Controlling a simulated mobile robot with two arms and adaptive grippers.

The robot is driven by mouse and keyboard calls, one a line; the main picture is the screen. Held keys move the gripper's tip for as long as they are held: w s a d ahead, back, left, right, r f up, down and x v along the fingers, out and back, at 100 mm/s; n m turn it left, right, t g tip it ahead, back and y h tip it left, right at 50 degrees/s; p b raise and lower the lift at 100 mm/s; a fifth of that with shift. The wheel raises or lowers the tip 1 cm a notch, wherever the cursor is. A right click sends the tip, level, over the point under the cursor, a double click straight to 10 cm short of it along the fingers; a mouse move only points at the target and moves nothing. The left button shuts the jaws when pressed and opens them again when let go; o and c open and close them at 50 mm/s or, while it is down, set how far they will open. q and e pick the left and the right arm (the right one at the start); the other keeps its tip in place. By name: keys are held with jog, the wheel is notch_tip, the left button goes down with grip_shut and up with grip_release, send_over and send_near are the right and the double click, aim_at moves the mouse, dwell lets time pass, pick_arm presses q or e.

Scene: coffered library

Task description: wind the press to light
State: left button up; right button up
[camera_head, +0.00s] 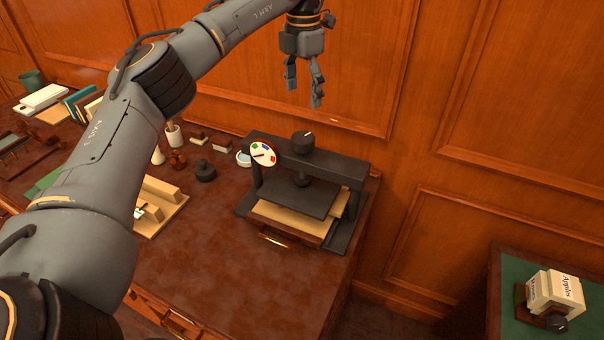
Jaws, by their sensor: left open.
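The press (312,160) is a dark frame with a crossbeam, standing near the right end of the wooden desk. A dark round knob (303,142) with a light mark sits on top of the beam. A round white dial (263,153) with coloured patches and a dark pointer is at the beam's left end. A dark plate (296,196) hangs over a light brown board (290,219). My left gripper (304,98) is open and empty, fingers pointing down, above the press and apart from it. My right gripper is not in view.
Small dark stamps (204,171), a blue-white bowl (243,158) and a light wooden tray (166,205) lie left of the press. A green-topped side table (508,265) with books (556,294) stands at right. Panelled wall (420,130) rises close behind.

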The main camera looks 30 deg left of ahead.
aim_at(303, 137)
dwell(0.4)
pick_arm(q)
notch_tip(303, 137, down, 11)
jog(key=n+p, duration=1.1)
jog(key=n, duration=1.1)
jog(key=shift+r, duration=0.2)
jog(key=shift+f, duration=0.7)
jog(key=c, duration=1.2)
